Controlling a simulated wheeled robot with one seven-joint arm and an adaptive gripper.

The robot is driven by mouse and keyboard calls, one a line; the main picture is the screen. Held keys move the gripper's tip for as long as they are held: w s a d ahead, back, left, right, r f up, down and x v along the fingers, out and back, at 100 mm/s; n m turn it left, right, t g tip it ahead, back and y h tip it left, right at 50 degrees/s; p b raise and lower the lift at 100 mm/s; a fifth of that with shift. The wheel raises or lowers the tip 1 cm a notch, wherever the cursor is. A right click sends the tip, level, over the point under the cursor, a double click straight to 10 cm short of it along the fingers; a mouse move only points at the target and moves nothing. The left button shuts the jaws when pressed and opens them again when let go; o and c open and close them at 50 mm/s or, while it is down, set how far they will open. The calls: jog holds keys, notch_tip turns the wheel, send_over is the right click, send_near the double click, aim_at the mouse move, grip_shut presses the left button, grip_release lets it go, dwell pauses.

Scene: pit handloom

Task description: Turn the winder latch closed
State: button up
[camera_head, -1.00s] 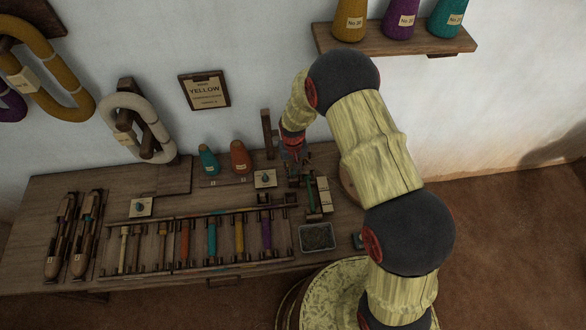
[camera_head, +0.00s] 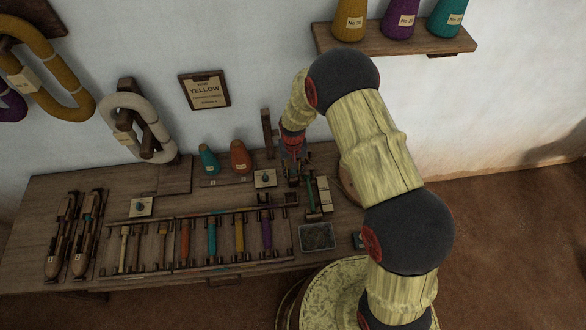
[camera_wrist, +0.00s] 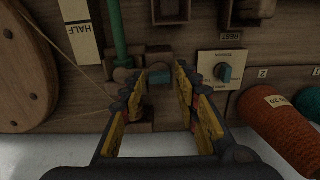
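In the wrist view, a small blue-grey block, which looks like the winder latch (camera_wrist: 160,76), sits beside the wooden block at the end of a green rod (camera_wrist: 118,35). My gripper (camera_wrist: 161,84) is open, with a yellow-padded finger to either side of this block in the picture. I cannot tell whether the fingers touch it or how far the latch is turned. In the head view my gripper (camera_head: 293,168) points down at the winder near the back right of the bench, and hides the latch there.
A wooden wheel (camera_wrist: 22,72) is left of the fingers. A plate with a teal knob (camera_wrist: 225,73) and an orange cone (camera_wrist: 280,130) are to the right. On the bench (camera_head: 50,205) are a bobbin rack and a grey tray (camera_head: 317,237).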

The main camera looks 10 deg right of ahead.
jog(key=shift+o, duration=0.5)
notch_tip(320, 180, up, 12)
dwell(0.4)
dwell(0.4)
jog(key=s+d+g, duration=0.1)
jog(key=s, duration=0.4)
jog(key=s+d+r+t, duration=0.2)
jog(key=s+r, duration=0.5)
jog(key=r, duration=0.4)
jog(key=s+d+r+t, duration=0.2)
jog(key=s+d+r, duration=0.2)
jog(key=s+r, duration=0.3)
jog(key=s+d+r+t, duration=0.2)
jog(key=s+d+r, duration=0.2)
jog(key=r, duration=1.1)
jog(key=s, duration=0.3)
jog(key=shift+s+r+t, duration=0.25)
jog(key=shift+s+t, duration=0.05)
